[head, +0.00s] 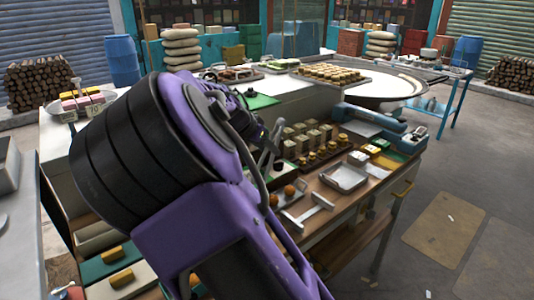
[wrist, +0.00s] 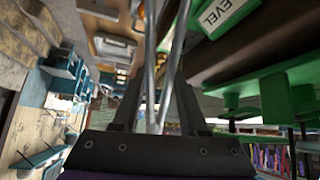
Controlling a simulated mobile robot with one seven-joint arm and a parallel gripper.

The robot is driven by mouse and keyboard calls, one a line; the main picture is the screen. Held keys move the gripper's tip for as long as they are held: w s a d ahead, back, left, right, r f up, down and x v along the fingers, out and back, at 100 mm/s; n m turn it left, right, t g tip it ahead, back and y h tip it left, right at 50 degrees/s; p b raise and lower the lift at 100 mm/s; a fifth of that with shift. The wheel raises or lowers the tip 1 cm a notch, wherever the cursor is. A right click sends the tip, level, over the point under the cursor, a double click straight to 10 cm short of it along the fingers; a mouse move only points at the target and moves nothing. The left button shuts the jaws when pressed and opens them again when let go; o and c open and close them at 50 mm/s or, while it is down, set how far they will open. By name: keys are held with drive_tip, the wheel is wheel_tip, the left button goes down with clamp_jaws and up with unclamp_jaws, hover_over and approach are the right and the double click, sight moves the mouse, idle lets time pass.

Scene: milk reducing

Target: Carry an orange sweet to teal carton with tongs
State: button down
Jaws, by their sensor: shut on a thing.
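My gripper (wrist: 155,115) is shut on metal tongs (wrist: 150,70) in the wrist view. Their two silvery arms run up between my dark fingers, and their tips run out of the frame. I cannot tell whether a sweet is between them. In the head view my gripper (head: 265,148) is above the bench, partly hidden by my purple arm. Orange sweets (head: 289,190) sit low on the bench beside a metal stand. A teal tray-like box (head: 98,270) with a yellow block in it is at lower left; I cannot tell whether it is the teal carton.
A rack of blocks and jars (head: 318,140) stands right of my gripper. A silver tray (head: 345,177) and a blue device (head: 370,123) are farther right. In the wrist view a green label sign (wrist: 222,15) is close at upper right. Open floor (head: 460,235) lies right of the bench.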

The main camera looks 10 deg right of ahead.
wheel_tip(320, 180, up, 7)
idle(0.4)
